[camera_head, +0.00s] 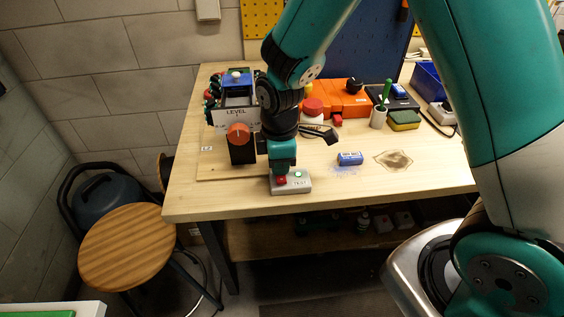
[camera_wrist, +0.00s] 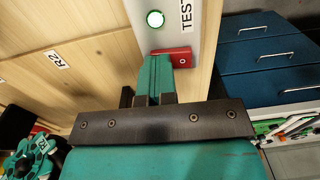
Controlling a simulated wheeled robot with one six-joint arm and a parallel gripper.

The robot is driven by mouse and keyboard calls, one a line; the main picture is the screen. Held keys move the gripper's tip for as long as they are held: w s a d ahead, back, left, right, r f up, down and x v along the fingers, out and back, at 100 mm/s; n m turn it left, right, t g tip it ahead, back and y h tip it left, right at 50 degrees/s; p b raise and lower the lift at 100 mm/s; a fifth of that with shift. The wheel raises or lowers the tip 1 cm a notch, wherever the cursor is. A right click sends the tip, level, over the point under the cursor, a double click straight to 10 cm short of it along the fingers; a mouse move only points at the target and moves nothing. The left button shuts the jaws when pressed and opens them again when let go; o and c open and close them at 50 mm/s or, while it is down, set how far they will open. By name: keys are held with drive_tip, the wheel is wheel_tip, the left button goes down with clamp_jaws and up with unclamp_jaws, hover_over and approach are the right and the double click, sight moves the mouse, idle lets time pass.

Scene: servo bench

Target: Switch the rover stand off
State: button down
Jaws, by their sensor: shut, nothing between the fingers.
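The grey switch box (camera_head: 302,187) marked TEST lies near the bench's front edge. It has a red switch (camera_head: 281,181) and a small lamp, which shows lit green-white in the wrist view (camera_wrist: 155,19). My gripper (camera_head: 281,172) is shut and empty, pointing down over the box's red end. In the wrist view its fingertips (camera_wrist: 158,62) are at the red switch (camera_wrist: 181,54) and cover part of it; I cannot tell whether they touch. The rover (camera_head: 236,82) stands at the back left behind a LEVEL panel (camera_head: 236,113), partly hidden by my arm.
A black box with an orange knob (camera_head: 238,132) stands left of my gripper. Behind are a red mushroom button (camera_head: 313,106) and an orange case (camera_head: 350,103). The front right is clear.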

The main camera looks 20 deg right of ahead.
drive_tip(key=shift+s+a+r+p, duration=0.25)
drive_tip(key=shift+s+r+p, duration=0.05)
drive_tip(key=shift+s, duration=0.4)
drive_tip(key=r+p, duration=0.4)
drive_tip(key=shift+w+d+r, duration=0.1)
drive_tip(key=shift+w+r, duration=0.15)
drive_tip(key=shift+r, duration=0.1)
wheel_tip(320, 180, up, 9)
drive_tip(key=w+b, duration=0.1)
drive_tip(key=shift+w+d+b, duration=0.2)
drive_tip(key=shift+b, duration=0.15)
